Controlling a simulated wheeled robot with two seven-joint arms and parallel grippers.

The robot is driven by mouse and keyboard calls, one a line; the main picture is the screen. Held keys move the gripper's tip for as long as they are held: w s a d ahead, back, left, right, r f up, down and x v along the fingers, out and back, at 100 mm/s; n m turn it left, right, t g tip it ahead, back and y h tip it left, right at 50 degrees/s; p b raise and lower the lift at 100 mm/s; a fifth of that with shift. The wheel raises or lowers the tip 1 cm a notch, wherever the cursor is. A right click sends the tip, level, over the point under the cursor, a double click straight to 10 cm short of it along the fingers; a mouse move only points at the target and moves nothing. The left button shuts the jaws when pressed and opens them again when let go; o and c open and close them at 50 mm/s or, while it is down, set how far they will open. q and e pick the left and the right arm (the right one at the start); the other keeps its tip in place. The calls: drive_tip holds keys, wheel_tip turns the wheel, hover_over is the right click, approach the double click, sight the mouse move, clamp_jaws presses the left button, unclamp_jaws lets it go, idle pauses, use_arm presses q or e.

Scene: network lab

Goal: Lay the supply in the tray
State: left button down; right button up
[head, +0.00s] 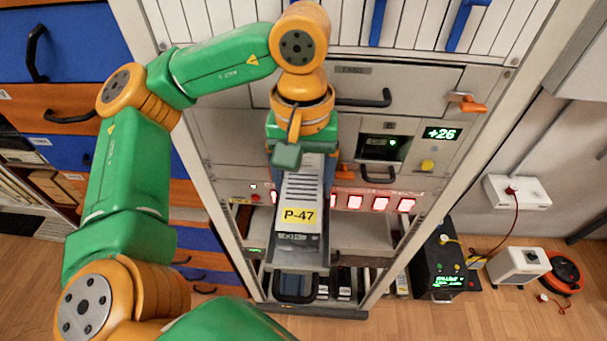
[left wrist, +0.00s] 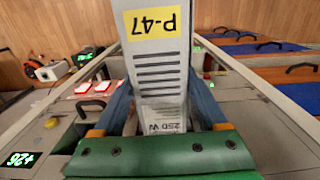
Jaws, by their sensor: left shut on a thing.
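The supply (head: 303,188) is a long pale box with dark vent slots and a yellow P-47 label. In the head view it hangs in front of the rack's middle, its labelled end toward the bottom of the picture. It also shows in the left wrist view (left wrist: 160,60). My left gripper (head: 298,160) is shut on the supply, with blue fingers on both sides in the left wrist view (left wrist: 163,108). A dark end with a handle (head: 295,287) shows below the label; I cannot tell whether it belongs to the supply. I cannot clearly make out the tray. My right gripper is not in view.
The rack (head: 430,160) has drawers, a +26 display (head: 439,133), an orange lever (head: 467,104) and red-lit squares (head: 355,202). A grey shelf surface (head: 365,236) lies behind the supply. A black box (head: 437,262) stands on the floor at right. Blue and orange drawers (head: 75,58) stand left.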

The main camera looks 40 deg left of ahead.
sight(303, 182)
use_arm(q)
drive_tip(key=shift+s+d+f+b, duration=0.1)
drive_tip(key=shift+f+b, duration=0.2)
drive_tip(key=shift+b, duration=0.1)
unclamp_jaws()
drive_tip(key=shift+r+p, duration=0.35)
wheel_tip(303, 182, up, 12)
drive_tip(key=p, duration=0.1)
